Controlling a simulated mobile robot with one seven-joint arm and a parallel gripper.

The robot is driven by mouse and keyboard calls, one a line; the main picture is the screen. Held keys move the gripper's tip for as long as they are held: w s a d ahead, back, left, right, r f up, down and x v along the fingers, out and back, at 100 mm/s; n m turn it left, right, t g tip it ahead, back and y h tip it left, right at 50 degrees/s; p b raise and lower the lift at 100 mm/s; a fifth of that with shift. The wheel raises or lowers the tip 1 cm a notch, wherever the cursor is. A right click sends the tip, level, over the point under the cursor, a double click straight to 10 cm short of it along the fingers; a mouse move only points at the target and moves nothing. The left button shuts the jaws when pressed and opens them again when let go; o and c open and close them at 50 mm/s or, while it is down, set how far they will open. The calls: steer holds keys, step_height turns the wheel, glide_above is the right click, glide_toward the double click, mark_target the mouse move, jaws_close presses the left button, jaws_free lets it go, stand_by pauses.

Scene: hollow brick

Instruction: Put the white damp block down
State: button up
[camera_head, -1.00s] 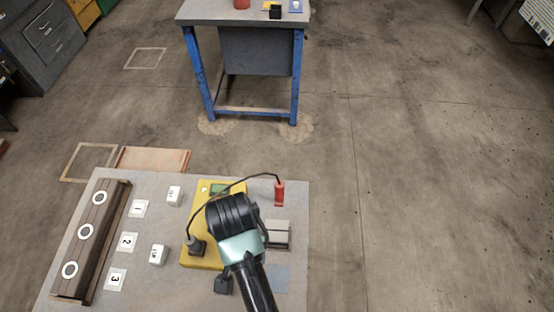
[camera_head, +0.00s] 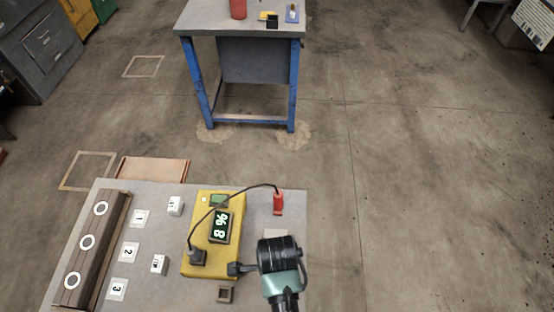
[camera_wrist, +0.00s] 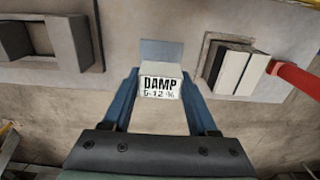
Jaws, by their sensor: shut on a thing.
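The white damp block (camera_wrist: 160,88), printed "DAMP 5-12 %", sits between the two blue fingers of my gripper (camera_wrist: 160,77) in the wrist view. The gripper is shut on it. A flat blue-grey patch (camera_wrist: 161,51) on the table shows just beyond the block. I cannot tell whether the block touches the table. In the head view my wrist (camera_head: 280,268) is over the table's right side and hides the fingers, the block and the patch.
A yellow meter board (camera_head: 200,264) with a lit display (camera_head: 222,226) lies left of my wrist. A red probe (camera_head: 278,203) stands on the table, cabled to the board. Two white blocks (camera_head: 175,206) (camera_head: 159,264), numbered cards (camera_head: 129,252) and a long brown piece (camera_head: 95,245) are further left.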

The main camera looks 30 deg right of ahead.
steer(key=shift+f, duration=2.25)
steer(key=shift+f, duration=0.15)
steer(key=o, duration=1.3)
step_height(320, 180, up, 12)
steer(key=shift+r, duration=0.15)
